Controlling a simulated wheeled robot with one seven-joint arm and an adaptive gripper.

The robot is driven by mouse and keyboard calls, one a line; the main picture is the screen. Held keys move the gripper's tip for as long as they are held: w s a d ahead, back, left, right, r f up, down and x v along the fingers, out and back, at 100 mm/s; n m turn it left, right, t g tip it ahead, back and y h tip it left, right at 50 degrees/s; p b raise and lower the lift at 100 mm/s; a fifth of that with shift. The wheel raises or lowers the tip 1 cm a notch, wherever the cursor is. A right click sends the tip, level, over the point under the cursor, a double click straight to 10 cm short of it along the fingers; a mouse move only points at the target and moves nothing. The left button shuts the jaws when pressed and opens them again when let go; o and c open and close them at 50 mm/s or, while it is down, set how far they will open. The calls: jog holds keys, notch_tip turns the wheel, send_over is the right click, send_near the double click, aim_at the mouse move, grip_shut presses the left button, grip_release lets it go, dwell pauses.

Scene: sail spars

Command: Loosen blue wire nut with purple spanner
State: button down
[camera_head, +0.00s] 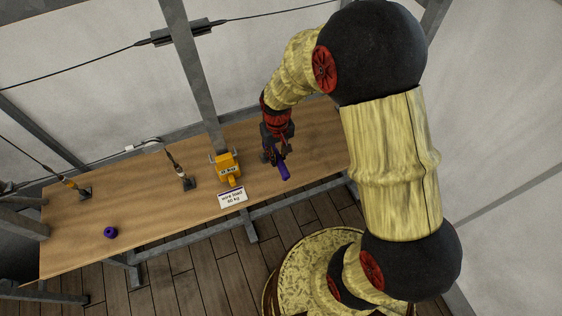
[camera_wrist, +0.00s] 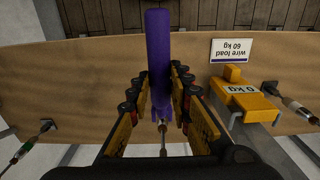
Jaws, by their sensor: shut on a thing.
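My gripper (camera_head: 274,148) is above the right part of the wooden table. It also shows in the wrist view (camera_wrist: 161,78), shut on the purple spanner (camera_head: 284,172). In the wrist view the spanner (camera_wrist: 158,45) runs upward between the fingers, its lower end near a thin wire fitting (camera_wrist: 163,132). I cannot tell whether they touch. Another wire fitting (camera_wrist: 36,141) with a green part is at the left of the wrist view. A blue nut cannot be made out in either view; parts of the fittings are small or hidden by the gripper.
An orange gauge (camera_head: 227,167) reading 0 kg stands on the table (camera_head: 150,215) behind a "wire load 60 kg" card (camera_head: 232,197). Wire fittings stand at left (camera_head: 77,188) and middle (camera_head: 182,172). A purple round piece (camera_head: 110,232) lies front left, with bare table around it.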

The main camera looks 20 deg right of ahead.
jog(key=shift+w, duration=0.1)
dwell(0.4)
jog(key=shift+w, duration=2.4)
jog(key=shift+f, duration=0.15)
dwell(0.6)
jog(key=shift+f, duration=0.35)
jog(key=shift+f+b, duration=0.3)
jog(key=shift+f, duration=0.05)
dwell(0.3)
